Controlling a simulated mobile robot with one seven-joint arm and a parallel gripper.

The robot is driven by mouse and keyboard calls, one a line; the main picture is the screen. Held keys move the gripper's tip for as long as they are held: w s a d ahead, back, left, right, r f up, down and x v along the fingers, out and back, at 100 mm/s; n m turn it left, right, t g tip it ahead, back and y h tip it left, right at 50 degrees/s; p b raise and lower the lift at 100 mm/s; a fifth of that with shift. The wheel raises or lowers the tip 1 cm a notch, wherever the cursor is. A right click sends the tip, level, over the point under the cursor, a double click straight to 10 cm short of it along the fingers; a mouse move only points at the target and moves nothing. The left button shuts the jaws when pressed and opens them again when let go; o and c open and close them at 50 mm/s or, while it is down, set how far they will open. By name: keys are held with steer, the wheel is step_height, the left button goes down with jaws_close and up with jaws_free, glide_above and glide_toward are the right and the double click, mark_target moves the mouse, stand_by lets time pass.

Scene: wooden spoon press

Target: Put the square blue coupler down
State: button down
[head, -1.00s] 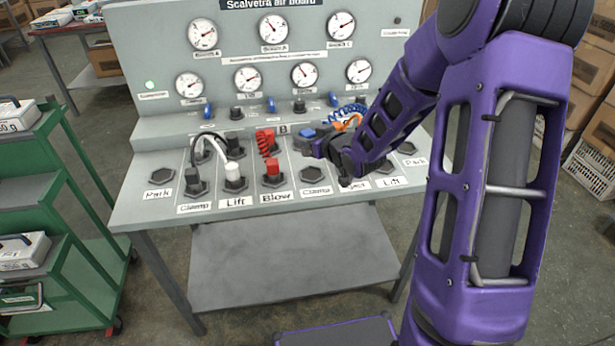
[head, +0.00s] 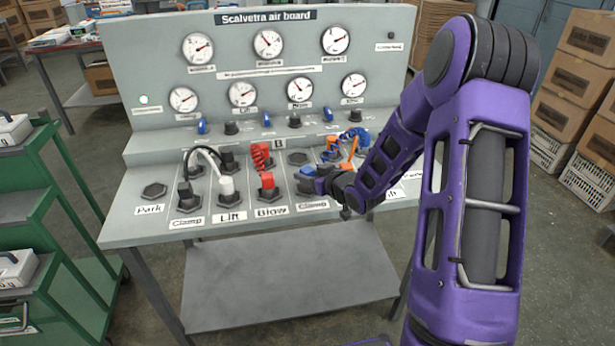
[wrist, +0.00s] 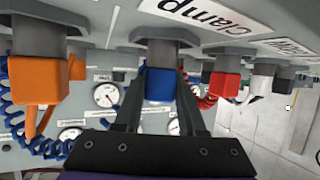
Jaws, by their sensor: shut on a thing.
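The square blue coupler (wrist: 159,84) is between the two fingers of my gripper (wrist: 158,105) in the wrist view, which shows the board upside down. Its grey end meets, or nearly meets, a dark hexagonal port beside a "Clamp" label (wrist: 215,18); I cannot tell whether it is fully seated. In the head view, the blue coupler (head: 308,171) is small at the port above the right-hand "Clamp" label (head: 312,206). My gripper (head: 318,184) is shut on it, and my fingers partly hide it.
A red coupler (head: 267,181) stands just left on the Blow port. An orange coupler (wrist: 38,80) with a blue coiled hose is on the other side. A white coupler (head: 227,186) stands farther left. The Park port (head: 154,190) at far left is empty.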

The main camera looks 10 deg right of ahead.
steer(key=shift+f, duration=0.15)
steer(key=shift+c, duration=2.4)
jaws_free()
steer(key=shift+s+d+r, duration=0.1)
steer(key=shift+s+r, duration=0.05)
steer(key=shift+r, duration=0.2)
steer(key=p+v, duration=0.1)
steer(key=v, duration=1)
steer(key=shift+s+p, duration=0.25)
steer(key=shift+p, duration=0.15)
steer(key=shift+d, duration=0.1)
